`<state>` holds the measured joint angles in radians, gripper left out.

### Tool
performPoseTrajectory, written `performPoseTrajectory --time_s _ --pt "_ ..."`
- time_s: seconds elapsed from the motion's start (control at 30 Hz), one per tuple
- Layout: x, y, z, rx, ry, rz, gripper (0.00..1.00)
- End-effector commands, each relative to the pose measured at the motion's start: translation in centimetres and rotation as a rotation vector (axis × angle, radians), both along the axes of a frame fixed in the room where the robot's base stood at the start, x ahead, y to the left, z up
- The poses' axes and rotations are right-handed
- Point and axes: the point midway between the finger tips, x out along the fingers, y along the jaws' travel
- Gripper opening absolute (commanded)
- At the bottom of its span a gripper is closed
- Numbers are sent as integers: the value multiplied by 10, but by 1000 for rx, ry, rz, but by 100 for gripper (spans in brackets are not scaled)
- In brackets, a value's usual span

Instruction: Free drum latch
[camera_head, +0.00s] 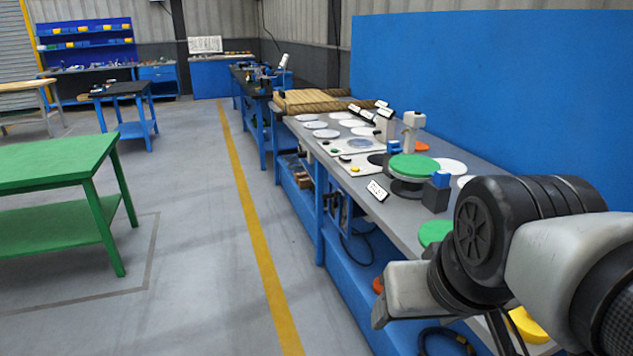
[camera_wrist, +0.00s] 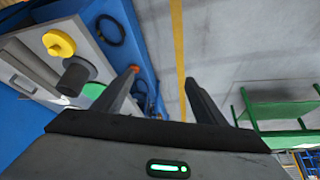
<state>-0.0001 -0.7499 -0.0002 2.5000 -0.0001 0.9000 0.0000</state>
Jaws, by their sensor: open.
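In the head view, a round drum-like fixture with a green top (camera_head: 414,167) and dark body stands on the grey bench top. A dark block with a blue cap (camera_head: 441,179) stands close to its right side. It may be the latch, but I cannot tell. A grey post (camera_head: 412,128) rises behind the drum. My arm fills the lower right, nearer the camera than the drum. In the wrist view, my gripper (camera_wrist: 160,76) is open, with nothing between its fingers. It points out over the floor beside the bench, apart from the drum.
The grey bench (camera_head: 405,207) carries several white discs, small label signs, a green disc (camera_head: 435,233) and a yellow piece (camera_head: 528,326). A tall blue panel (camera_head: 500,90) backs it. A green table (camera_head: 60,160) stands left across clear floor with a yellow line (camera_head: 249,209).

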Motion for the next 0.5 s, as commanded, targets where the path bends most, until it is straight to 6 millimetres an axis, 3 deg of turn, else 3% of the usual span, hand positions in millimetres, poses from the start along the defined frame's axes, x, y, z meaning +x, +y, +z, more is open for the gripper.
performPoseTrajectory --time_s 0.27,0.5 --pt "0 0 0 0 0 0 65" --pt "0 0 15 0 0 0 28"
